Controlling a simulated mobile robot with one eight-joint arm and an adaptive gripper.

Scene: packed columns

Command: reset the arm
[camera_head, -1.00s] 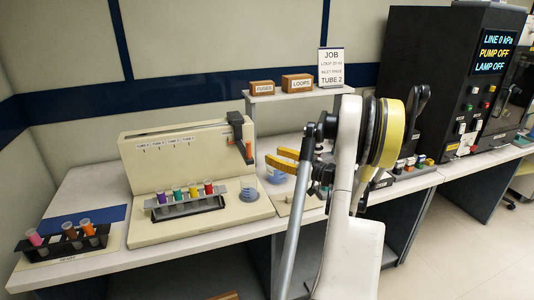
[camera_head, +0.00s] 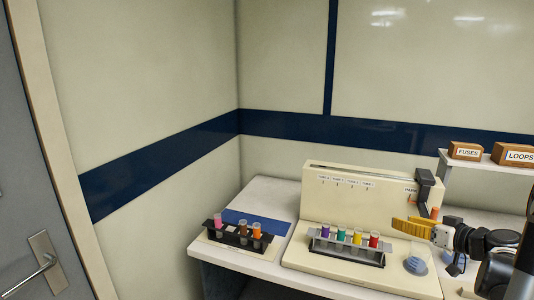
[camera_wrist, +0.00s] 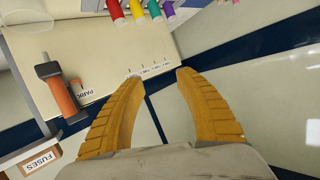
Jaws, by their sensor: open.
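My gripper (camera_head: 414,228) has yellow fingers and is in front of the right part of the beige machine (camera_head: 318,256) in the head view. In the wrist view my gripper (camera_wrist: 158,85) is open, with nothing between its fingers. My arm runs off the right edge of the head view. A rack (camera_head: 345,254) on the machine holds several tubes with purple, green, yellow and red caps. The caps also show at the top of the wrist view (camera_wrist: 137,10).
A black rack (camera_head: 232,239) with pink and orange tubes stands at the left of the bench, by a blue mat (camera_head: 268,222). Boxes marked FUSES (camera_head: 466,151) and LOOPS (camera_head: 513,155) sit on a shelf at right. A door (camera_head: 35,200) is at far left.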

